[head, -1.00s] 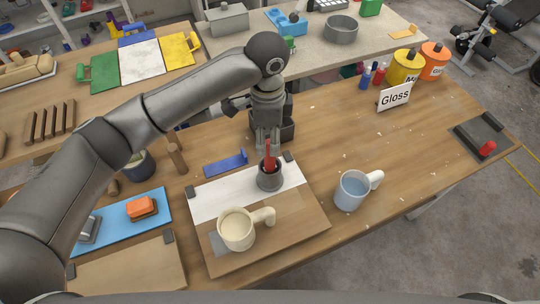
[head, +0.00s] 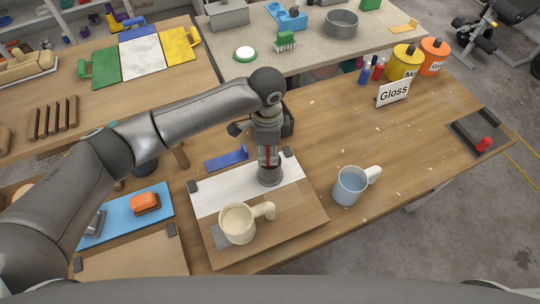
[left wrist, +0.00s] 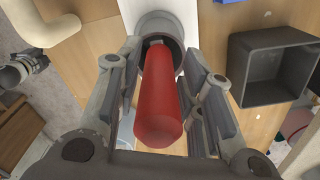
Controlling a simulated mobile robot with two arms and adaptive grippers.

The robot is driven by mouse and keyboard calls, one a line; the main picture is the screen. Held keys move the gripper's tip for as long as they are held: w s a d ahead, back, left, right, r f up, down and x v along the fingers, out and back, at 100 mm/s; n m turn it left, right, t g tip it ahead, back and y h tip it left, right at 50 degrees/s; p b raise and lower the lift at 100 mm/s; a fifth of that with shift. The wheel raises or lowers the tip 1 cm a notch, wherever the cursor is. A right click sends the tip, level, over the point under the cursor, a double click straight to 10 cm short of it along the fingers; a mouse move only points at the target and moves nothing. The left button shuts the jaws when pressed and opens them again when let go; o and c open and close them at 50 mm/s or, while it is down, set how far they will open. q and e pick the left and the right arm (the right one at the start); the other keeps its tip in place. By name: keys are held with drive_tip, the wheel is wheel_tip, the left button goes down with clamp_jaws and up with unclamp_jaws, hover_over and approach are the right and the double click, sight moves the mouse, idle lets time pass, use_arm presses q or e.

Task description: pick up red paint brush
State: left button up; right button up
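The red paint brush (head: 268,155) stands handle up in a dark grey cup (head: 270,177) on the white strip of a wooden board. In the left wrist view the thick red handle (left wrist: 160,100) points toward the camera, and the cup (left wrist: 160,24) is behind it; the bristles are hidden. My left gripper (head: 268,158) is over the cup, pointing down. Its fingers (left wrist: 160,85) stand open on both sides of the handle, with a narrow gap visible at the left. My right gripper is not in view.
A cream mug (head: 237,224) stands on the board (head: 285,228) in front of the cup. A light blue mug (head: 350,186) stands to the right. A blue tool (head: 226,159) lies behind the board, and a dark open box (left wrist: 272,68) is nearby. The table's right middle is mostly clear.

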use_arm(q)
drive_tip(key=c, duration=0.5)
clamp_jaws()
